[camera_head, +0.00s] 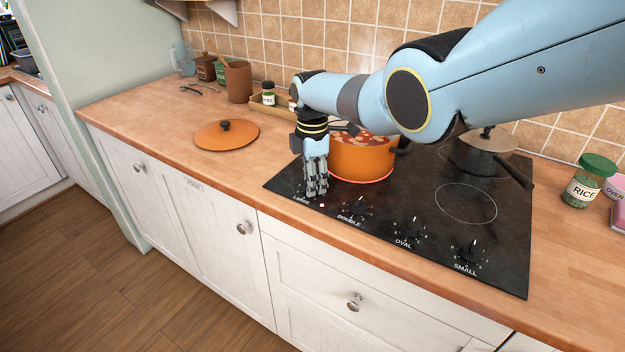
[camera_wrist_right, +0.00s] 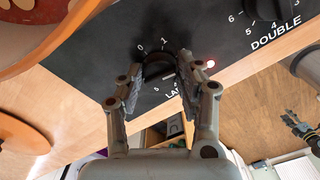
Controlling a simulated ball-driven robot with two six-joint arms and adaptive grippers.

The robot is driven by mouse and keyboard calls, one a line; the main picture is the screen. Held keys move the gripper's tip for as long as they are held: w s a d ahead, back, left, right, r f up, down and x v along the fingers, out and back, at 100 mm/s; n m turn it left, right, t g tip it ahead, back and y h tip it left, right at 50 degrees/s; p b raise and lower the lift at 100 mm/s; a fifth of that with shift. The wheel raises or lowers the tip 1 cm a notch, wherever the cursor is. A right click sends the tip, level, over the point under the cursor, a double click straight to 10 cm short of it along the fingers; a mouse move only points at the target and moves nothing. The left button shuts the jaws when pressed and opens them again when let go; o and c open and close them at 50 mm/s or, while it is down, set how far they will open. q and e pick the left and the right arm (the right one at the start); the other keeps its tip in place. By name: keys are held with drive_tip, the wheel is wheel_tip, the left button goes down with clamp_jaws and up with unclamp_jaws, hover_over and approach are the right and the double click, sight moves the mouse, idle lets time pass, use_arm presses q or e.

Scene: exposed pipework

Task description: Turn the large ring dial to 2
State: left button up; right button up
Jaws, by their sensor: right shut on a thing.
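The large ring dial (camera_wrist_right: 158,66) is a dark knob at the front left corner of the black hob (camera_head: 415,205). In the right wrist view it sits between my fingers, with the marks 0 and 1 beside it and part of its label showing. I cannot tell which mark it points to. My right gripper (camera_head: 316,188) points down over the dial and is shut on it; it also shows in the right wrist view (camera_wrist_right: 158,92). In the head view the fingers hide the dial. A red light (camera_head: 322,205) glows beside it.
An orange pot (camera_head: 362,160) of food stands on the lit ring just behind my gripper. The double dial (camera_head: 359,206), oval dial (camera_head: 410,229) and small dial (camera_head: 469,252) line the hob's front. An orange lid (camera_head: 226,135) lies left; a lidded pan (camera_head: 483,152) stands back right.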

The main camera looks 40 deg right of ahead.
drive_tip(key=shift+n, duration=1)
drive_tip(key=o, duration=1.1)
drive_tip(key=shift+o, duration=0.2)
wheel_tip(320, 180, up, 12)
